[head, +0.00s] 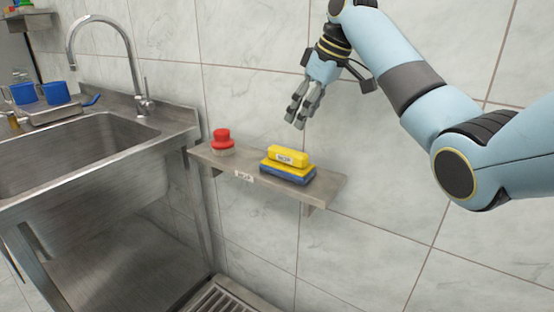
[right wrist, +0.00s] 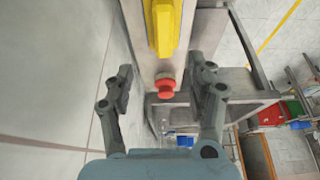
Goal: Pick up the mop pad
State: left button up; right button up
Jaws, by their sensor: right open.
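The mop pad (head: 288,156) is a yellow block with a white label, lying on a yellow and blue base on a small wall shelf (head: 240,163). I cannot tell whether block and base are one piece. Its yellow part also shows at the top of the right wrist view (right wrist: 163,25), beyond the fingertips; its far end is cut off there. My right gripper (head: 296,118) is open and empty, pointing down above the pad and apart from it. My left gripper is not in view.
A steel sink (head: 80,150) with a curved tap (head: 140,75) and blue cups (head: 55,92) is at left. The tiled wall stands close behind the shelf. A floor grate (head: 225,297) lies below.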

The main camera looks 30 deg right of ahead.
aim_at(290, 150)
jog(key=shift+x, duration=1.1)
jog(key=x, duration=0.3)
jog(key=shift+w+r+b, duration=0.1)
jog(key=shift+b, duration=0.2)
jog(key=f, duration=0.2)
jog(key=a+f, duration=0.1)
jog(key=f, duration=0.1)
jog(key=shift+w+a+f, duration=0.1)
jog(key=shift+f, duration=0.1)
jog(key=shift+w+a+f, duration=0.1)
jog(key=shift+w+f, duration=0.15)
jog(key=shift+f, duration=0.2)
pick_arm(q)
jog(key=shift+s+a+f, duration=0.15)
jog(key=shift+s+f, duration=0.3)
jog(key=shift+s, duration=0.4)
pick_arm(e)
jog(key=shift+s, duration=0.1)
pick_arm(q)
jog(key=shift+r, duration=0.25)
pick_arm(e)
jog(key=shift+f, duration=0.2)
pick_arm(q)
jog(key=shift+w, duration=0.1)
pick_arm(e)
grip_shut()
